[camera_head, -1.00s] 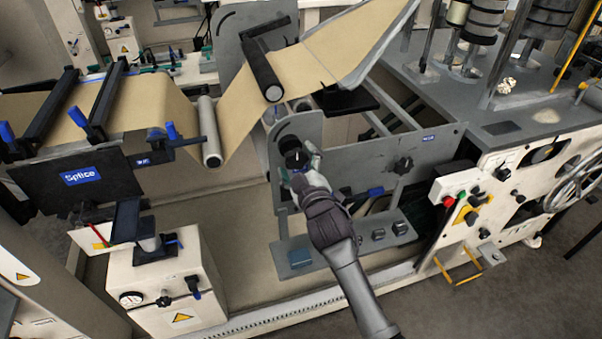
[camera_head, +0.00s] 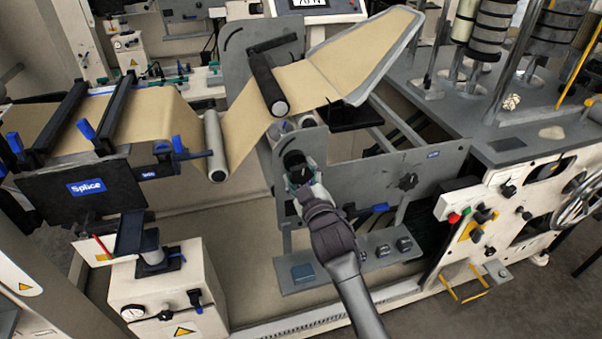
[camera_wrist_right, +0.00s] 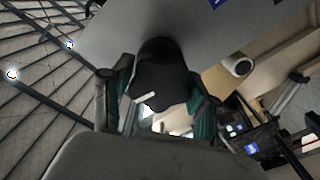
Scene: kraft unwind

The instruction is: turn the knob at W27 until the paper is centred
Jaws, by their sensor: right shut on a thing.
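A black knob (camera_head: 294,158) sits on a grey upright plate below the rollers. In the right wrist view the knob (camera_wrist_right: 160,68) fills the middle and carries a white pointer mark. My right gripper (camera_head: 299,178) is shut on it; its teal-lined fingers (camera_wrist_right: 160,105) lie on both sides of the knob. No W27 label is readable here. The brown paper (camera_head: 250,122) runs from the splice table on the left, under a light roller, up to a dark roller and on to the right. My left gripper is not in view.
A second black knob (camera_head: 408,181) is on the grey side panel to the right. A splice table with a blue Splice sign (camera_head: 86,187) stands at left, above a cream box with a gauge (camera_head: 133,313). A cream control panel with a handwheel (camera_head: 577,200) is at right.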

